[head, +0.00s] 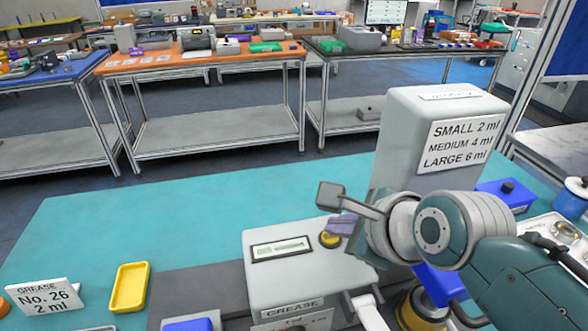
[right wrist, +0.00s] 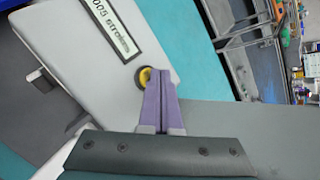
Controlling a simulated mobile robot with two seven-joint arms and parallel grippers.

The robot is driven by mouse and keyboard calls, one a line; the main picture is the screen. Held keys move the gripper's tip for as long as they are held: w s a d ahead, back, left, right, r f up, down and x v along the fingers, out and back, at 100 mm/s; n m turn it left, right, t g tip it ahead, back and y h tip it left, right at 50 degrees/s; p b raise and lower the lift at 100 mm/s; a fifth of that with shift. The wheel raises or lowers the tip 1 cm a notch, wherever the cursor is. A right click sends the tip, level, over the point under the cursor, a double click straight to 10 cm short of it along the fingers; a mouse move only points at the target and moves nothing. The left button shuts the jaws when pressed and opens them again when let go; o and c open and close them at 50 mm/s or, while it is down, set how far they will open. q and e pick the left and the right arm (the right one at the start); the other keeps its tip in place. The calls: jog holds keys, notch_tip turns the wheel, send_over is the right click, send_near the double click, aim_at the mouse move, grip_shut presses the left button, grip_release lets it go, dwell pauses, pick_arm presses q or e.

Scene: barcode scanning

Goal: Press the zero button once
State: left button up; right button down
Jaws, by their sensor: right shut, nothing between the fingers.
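A white grease dispenser (head: 285,285) stands on the teal table, with a small display (head: 282,248) on its sloped top. A round yellow button (head: 330,240) in a dark ring sits on the top to the right of the display. It also shows in the right wrist view (right wrist: 143,77), partly covered by my fingers. My right gripper (head: 340,226) has purple fingers that are closed together and empty. In the right wrist view its fingertips (right wrist: 158,72) are right at the button; I cannot tell whether they touch it. My left gripper is not in view.
A tall white box (head: 400,130) with a size label stands behind my right arm. A yellow tray (head: 129,287) and a grease sign (head: 42,297) are at the left. A blue container (head: 508,193) is at the right. The table's middle left is clear.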

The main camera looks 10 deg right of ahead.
aim_at(336, 241)
jog(key=shift+f, duration=0.45)
dwell(0.6)
dwell(0.4)
jog(key=shift+r+p, duration=0.85)
jog(key=shift+r, duration=0.05)
notch_tip(336, 241, up, 5)
jog(key=p, duration=0.5)
jog(key=shift+p, duration=0.3)
